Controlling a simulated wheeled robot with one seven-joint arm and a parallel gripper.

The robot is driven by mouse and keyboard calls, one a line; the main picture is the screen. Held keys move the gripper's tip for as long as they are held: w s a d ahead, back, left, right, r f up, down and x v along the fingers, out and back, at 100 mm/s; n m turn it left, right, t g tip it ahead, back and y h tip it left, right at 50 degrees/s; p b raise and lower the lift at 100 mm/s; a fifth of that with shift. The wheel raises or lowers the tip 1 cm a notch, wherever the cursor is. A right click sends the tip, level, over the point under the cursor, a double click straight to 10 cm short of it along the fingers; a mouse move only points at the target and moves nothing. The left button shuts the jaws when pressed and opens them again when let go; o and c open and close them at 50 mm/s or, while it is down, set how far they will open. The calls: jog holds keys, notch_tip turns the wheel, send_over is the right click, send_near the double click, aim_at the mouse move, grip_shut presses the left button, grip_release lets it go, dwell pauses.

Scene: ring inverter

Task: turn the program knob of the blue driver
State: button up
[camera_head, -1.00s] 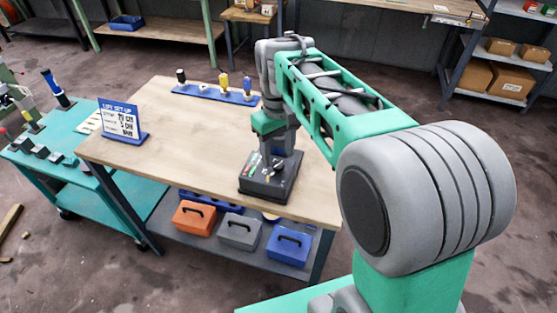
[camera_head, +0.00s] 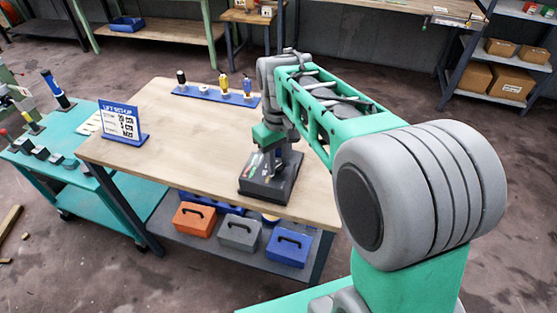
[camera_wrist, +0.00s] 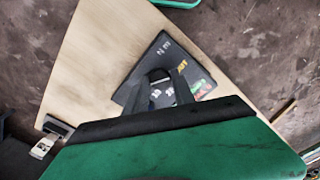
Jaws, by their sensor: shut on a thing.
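A dark grey box (camera_head: 259,185) with coloured labels sits near the front right of the wooden table. It also shows in the wrist view (camera_wrist: 202,75), with white, yellow, green and red markings. My gripper (camera_head: 277,172) points down at its top. In the wrist view my two dark fingers (camera_wrist: 161,98) are over the box, closed around a dark part on its top. That part, the knob, is mostly hidden by the fingers. A small blue patch (camera_head: 278,153) shows between my gripper parts; I cannot tell what it belongs to.
A blue rack (camera_head: 203,94) with several upright tools stands at the table's back. A blue sign (camera_head: 135,140) stands at the left. Orange (camera_head: 195,218), grey (camera_head: 240,232) and blue (camera_head: 288,247) toolboxes sit on the shelf below. The table's middle is clear.

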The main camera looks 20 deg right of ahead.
grip_shut()
jog(key=shift+m, duration=0.4)
jog(key=m, duration=0.3)
jog(key=shift+p, duration=0.35)
jog(key=shift+m, duration=2)
jog(key=o, duration=1)
grip_release()
jog(key=shift+c, duration=0.2)
